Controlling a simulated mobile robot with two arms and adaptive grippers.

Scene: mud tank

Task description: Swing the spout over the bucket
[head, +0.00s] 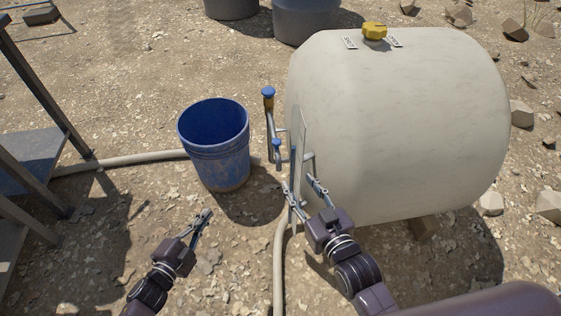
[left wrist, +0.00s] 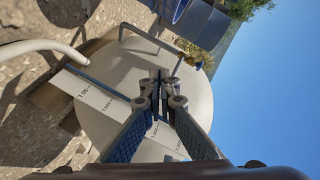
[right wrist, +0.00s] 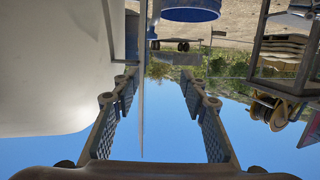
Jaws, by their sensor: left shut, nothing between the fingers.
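The pale tank (head: 400,120) lies on its side on the right. A thin spout pipe (head: 270,125) with a blue-capped brass end (head: 268,97) stands at its left end; it also shows in the left wrist view (left wrist: 150,37). The blue bucket (head: 213,150) stands upright left of the spout, apart from it. My left gripper (head: 206,215) is shut and empty, in front of the bucket. My right gripper (head: 300,183) is open at the tank's left end. In the right wrist view, a thin upright plate (right wrist: 142,90) shows edge-on between its spread fingers; contact cannot be told.
A blue tap handle (head: 276,143) sits below the spout's top. A pale hose (head: 279,265) runs along the ground below the tank's end. Metal steps (head: 30,150) stand at the left. Two dark drums (head: 300,20) are behind. Rocks lie at the right.

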